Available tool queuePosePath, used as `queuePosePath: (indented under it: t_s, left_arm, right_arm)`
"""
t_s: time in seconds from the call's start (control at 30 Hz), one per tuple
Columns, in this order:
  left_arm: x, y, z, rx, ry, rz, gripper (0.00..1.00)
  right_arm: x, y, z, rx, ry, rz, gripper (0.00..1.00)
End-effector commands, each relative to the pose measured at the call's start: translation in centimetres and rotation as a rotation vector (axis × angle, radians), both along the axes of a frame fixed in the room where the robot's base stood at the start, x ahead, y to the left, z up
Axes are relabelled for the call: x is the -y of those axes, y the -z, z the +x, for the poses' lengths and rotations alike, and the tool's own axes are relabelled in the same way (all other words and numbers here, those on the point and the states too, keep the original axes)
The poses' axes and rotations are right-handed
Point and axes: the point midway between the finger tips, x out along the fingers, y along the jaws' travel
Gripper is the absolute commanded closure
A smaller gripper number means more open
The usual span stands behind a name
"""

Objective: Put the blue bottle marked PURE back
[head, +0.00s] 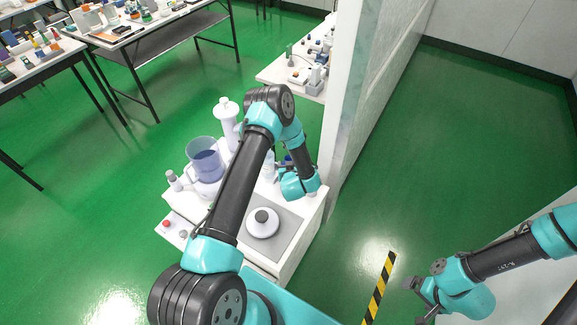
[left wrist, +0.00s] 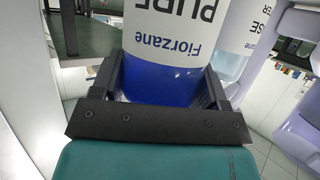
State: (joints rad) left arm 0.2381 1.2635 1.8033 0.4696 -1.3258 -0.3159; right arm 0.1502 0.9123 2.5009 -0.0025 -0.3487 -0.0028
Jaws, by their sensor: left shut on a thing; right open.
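The blue bottle marked PURE (left wrist: 165,80) fills the upper middle of the left wrist view, with a white label reading "Fiorzane" and "PURE" upside down. My left gripper (left wrist: 165,88) is shut on it, one finger on each side. In the head view my left gripper (head: 287,166) is over the back of the white bench, and my own arm hides nearly all of the bottle. My right gripper (head: 416,301) is open and empty at the lower right, over the floor and far from the bottle.
A second labelled bottle (left wrist: 240,40) stands close beside the held one. The white bench (head: 304,232) carries a clear jug (head: 205,160), a tall white device (head: 227,118) and a round white unit (head: 262,223) on a grey plate. A partition wall (head: 355,90) rises just behind the bench.

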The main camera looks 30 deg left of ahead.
Motion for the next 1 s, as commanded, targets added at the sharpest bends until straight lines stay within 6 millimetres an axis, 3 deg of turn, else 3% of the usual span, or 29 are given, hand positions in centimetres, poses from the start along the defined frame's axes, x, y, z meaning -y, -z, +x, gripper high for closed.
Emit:
queuePosePath:
  t_s: [0.07, 0.1, 0.37, 0.73, 1.0]
  left_arm:
    - [0.0, 0.2, 0.0, 0.0, 0.0, 0.0, 0.72]
    - [0.0, 0.3, 0.0, 0.0, 0.0, 0.0, 0.31]
    - [0.0, 0.2, 0.0, 0.0, 0.0, 0.0, 0.07]
    - [0.1, -0.1, -0.1, -0.001, 0.001, 0.0, 0.07]
    - [2.0, -1.5, -2.7, -0.002, 0.003, 0.0, 0.07]
  right_arm:
    - [0.0, 0.0, 0.0, 0.0, 0.0, 0.0, 0.07]
    - [0.0, 0.0, 0.0, 0.0, 0.0, 0.0, 0.07]
    - [0.0, 0.0, 0.0, 0.0, 0.0, 0.0, 0.07]
    - [0.0, 0.0, 0.0, 0.0, 0.0, 0.0, 0.07]
    - [0.0, 0.0, 0.0, 0.0, 0.0, 0.0, 0.07]
